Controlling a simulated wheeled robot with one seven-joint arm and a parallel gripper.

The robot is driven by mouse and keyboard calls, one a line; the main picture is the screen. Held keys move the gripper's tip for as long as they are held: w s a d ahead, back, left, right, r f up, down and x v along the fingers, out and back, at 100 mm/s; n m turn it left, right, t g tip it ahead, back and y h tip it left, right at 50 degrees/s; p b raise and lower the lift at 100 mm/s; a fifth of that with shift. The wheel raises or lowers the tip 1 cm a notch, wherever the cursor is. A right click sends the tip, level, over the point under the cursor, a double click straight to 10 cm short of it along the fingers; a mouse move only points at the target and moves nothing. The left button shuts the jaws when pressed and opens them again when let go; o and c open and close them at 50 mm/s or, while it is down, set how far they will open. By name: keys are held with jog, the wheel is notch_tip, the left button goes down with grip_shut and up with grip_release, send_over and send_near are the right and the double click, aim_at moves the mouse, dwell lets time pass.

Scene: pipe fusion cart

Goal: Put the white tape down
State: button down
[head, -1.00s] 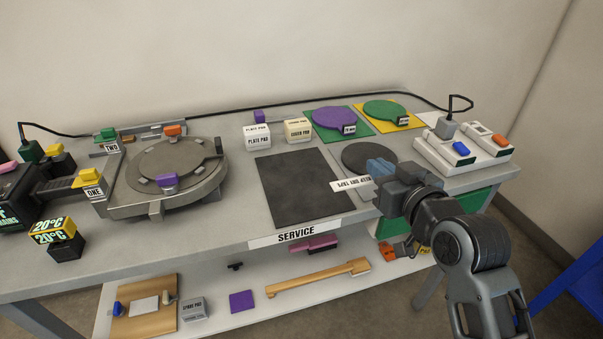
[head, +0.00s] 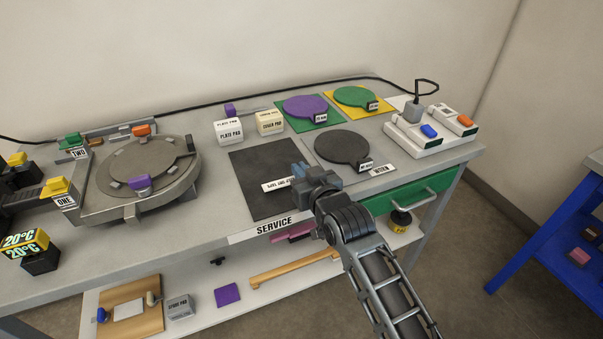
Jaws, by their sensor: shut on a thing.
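The white tape (head: 277,185) is a flat white strip with black lettering, partly hidden by the jaws. My gripper (head: 299,172) is shut on its right end. In the head view the tape shows over the right part of the dark mat (head: 262,196) marked SERVICE. I cannot tell whether the tape touches the mat or is held just above it. My arm comes in from the lower right, over the table's front edge.
A dark grey round plate (head: 341,146) lies right of the mat. Two pad boxes (head: 228,131) (head: 269,122) stand behind the mat. A round fixture (head: 150,178) is to the left. A white switch unit (head: 432,137) stands at the right. Much of the mat is bare.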

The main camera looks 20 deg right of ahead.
jog(key=shift+f, duration=0.5)
jog(key=c, duration=1.3)
grip_release()
jog(key=shift+f, duration=0.1)
jog(key=shift+r, duration=0.25)
jog(key=s+r+b, duration=0.1)
jog(key=s+r, duration=0.1)
jog(key=s, duration=1)
